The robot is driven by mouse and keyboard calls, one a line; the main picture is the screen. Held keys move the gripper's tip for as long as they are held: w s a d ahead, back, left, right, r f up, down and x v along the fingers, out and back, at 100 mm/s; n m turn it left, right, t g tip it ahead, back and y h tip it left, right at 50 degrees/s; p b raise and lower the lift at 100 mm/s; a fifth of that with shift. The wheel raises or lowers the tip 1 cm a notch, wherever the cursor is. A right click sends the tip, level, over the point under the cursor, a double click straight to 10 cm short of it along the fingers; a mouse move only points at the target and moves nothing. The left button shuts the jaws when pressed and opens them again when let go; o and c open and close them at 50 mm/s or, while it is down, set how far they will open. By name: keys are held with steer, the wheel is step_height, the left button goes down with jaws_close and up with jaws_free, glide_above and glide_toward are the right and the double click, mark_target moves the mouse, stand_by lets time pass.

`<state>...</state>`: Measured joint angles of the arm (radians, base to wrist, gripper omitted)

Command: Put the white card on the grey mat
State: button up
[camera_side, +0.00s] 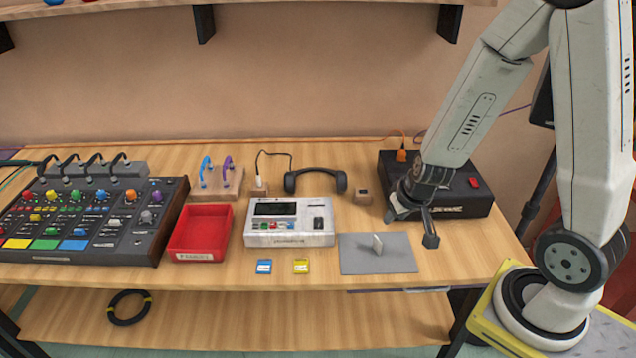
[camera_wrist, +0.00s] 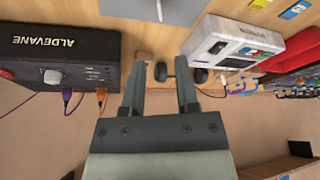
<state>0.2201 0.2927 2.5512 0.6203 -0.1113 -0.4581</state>
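The white card (camera_side: 377,242) stands upright on the grey mat (camera_side: 402,262), near the mat's middle. In the wrist view the card (camera_wrist: 160,9) shows as a thin pale edge at the top, over the grey mat (camera_wrist: 122,9). My gripper (camera_side: 412,228) is open and empty, to the right of the card and apart from it, in front of the black box. Its two spread fingers (camera_wrist: 160,80) also show in the wrist view, with nothing between them.
A black amplifier-like box (camera_side: 470,203) is behind my gripper. A white device (camera_side: 290,232) stands left of the mat, with blue (camera_side: 264,266) and yellow (camera_side: 301,265) cards in front. A red tray (camera_side: 201,232), headphones (camera_side: 316,181), a small block (camera_side: 362,196) and a mixer (camera_side: 85,218) are also on the desk.

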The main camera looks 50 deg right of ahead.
stand_by(0.6)
steer(key=s+a+r+n+g+y, duration=0.1)
steer(key=s+a+r+n, duration=0.1)
steer(key=a+r+n, duration=0.2)
steer(key=shift+s+a+r+n+g+y, duration=0.15)
steer(key=shift+a+r+n+g+y, duration=0.2)
steer(key=shift+a+r, duration=1.2)
steer(key=shift+a+f, duration=0.45)
steer(key=shift+f, duration=0.05)
